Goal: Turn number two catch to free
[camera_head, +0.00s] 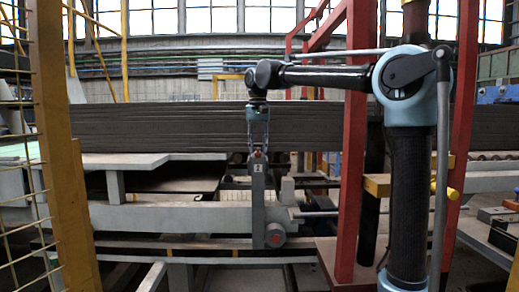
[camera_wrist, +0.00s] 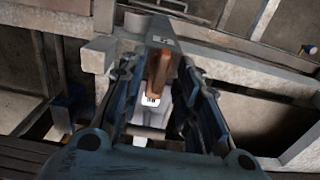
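The number two catch is a small orange-brown lever (camera_wrist: 161,70) at the top of a grey upright post (camera_head: 258,205) with a "2" label (camera_head: 257,168). In the wrist view the lever lies between my gripper's two fingers (camera_wrist: 158,80), with a gap seen on each side. A small white label (camera_wrist: 152,99) shows at the lever's near end. In the head view my gripper (camera_head: 258,148) points down right at the post's top, and its fingers hide much of the catch.
A long dark stack (camera_head: 170,128) runs behind my gripper. A red upright frame (camera_head: 353,150) stands right of the post, and a yellow post with mesh (camera_head: 55,130) stands at the left.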

